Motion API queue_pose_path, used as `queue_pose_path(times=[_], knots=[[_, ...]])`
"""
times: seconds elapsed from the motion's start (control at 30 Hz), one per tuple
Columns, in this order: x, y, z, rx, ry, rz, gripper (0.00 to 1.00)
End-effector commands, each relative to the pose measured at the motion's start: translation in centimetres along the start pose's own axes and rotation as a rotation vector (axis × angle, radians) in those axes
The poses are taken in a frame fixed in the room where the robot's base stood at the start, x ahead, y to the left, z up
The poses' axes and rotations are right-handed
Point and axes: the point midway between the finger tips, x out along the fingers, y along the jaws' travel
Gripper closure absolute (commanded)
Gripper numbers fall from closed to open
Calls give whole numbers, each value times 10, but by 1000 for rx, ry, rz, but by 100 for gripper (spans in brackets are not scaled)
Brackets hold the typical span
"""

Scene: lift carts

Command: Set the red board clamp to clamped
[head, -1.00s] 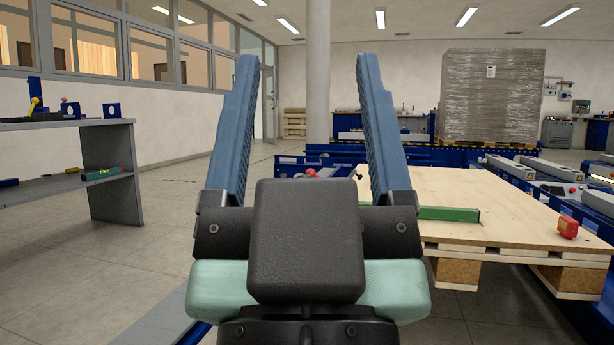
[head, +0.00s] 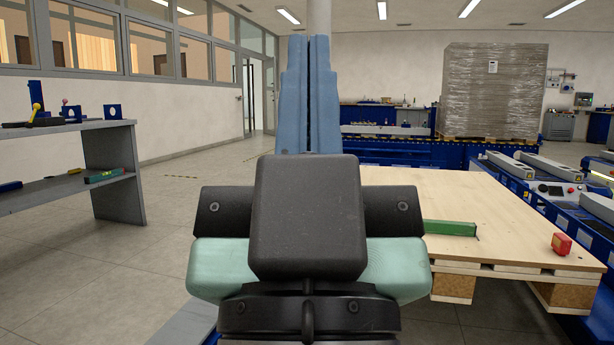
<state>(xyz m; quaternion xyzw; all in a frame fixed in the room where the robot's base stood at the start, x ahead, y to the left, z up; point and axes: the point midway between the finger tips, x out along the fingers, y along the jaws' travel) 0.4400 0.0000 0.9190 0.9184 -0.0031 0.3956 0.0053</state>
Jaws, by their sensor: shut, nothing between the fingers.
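My gripper (head: 309,45) stands in the middle of the head view, its two blue fingers shut together and pointing up and away. Nothing shows between them. Which thing is the red board clamp is not certain. A small red block (head: 561,243) sits near the right front edge of a pale wooden board (head: 500,205), well to the right of my gripper and apart from it. Its setting cannot be read. My gripper hides the left part of the board and whatever lies directly behind the fingers.
A green bar (head: 450,228) lies on the board, right of my gripper. A grey shelf unit (head: 112,165) with tools, one yellow-handled (head: 36,112), stands at the left. Blue conveyors (head: 510,165) and a wrapped pallet load (head: 492,90) are behind. Floor between shelf and gripper is clear.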

Motion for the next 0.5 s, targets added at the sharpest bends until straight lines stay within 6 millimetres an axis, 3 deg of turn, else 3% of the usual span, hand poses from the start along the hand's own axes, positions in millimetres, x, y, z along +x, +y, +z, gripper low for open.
queue_pose_path(times=[0.03, 0.5], knots=[[28, 0, -27, 1, 0, 0, 100], [145, 1, -138, 9, 0, -1, 100]])
